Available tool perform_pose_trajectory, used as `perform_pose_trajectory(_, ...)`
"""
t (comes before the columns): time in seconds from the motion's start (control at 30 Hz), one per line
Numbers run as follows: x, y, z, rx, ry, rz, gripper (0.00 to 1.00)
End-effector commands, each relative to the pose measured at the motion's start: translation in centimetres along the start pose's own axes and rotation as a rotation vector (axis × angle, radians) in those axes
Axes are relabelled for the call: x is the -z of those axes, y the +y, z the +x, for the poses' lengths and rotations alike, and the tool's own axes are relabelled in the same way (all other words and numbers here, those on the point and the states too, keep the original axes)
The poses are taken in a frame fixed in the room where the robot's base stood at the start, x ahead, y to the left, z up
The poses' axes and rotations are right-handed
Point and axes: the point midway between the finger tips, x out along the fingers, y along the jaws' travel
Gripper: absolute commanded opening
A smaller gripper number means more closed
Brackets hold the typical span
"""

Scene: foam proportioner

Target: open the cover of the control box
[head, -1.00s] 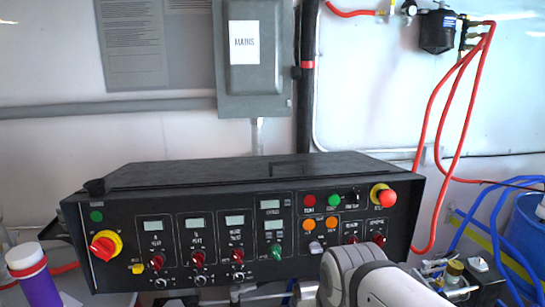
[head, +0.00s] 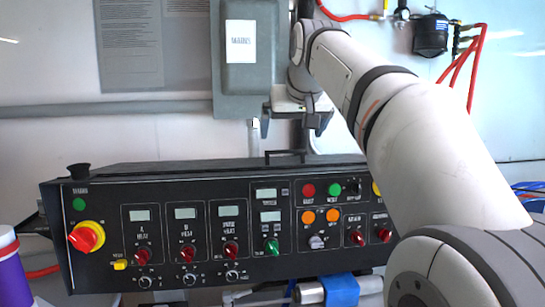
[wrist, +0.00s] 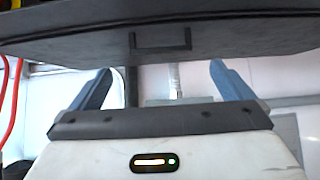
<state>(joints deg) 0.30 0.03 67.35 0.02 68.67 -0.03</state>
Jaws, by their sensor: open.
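The black control box (head: 160,228) stands below the wall, its front panel of knobs, displays and buttons facing me. Its dark cover (head: 160,172) lies shut on top, with a thin bracket handle (head: 285,153) near the back edge, right of the middle. My gripper (head: 292,128) hangs above and behind the cover, near the handle, apart from it. In the wrist view the cover (wrist: 70,38) and its handle (wrist: 160,40) show at the top, beyond the two blue fingers of my gripper (wrist: 160,68). The jaws are open and empty.
The grey mains box (head: 240,70) is on the wall just left of my gripper. Red hoses (head: 478,70) hang at the upper right. A purple and white bottle (head: 10,270) stands at the lower left. My arm hides the panel's right end.

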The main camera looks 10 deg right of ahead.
Motion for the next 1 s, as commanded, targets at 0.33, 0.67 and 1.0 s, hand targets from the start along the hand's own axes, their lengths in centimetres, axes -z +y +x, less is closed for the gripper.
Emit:
perform_pose_trajectory(0.33, 0.9, -0.1, 3.1, 0.001, 0.015, -0.001, 1.0)
perform_pose_trajectory(0.67, 1.0, -0.1, 7.2, 0.001, 0.016, -0.001, 1.0)
perform_pose_trajectory(1.0, 1.0, -0.2, 7.6, 0.002, 0.018, -0.002, 0.99)
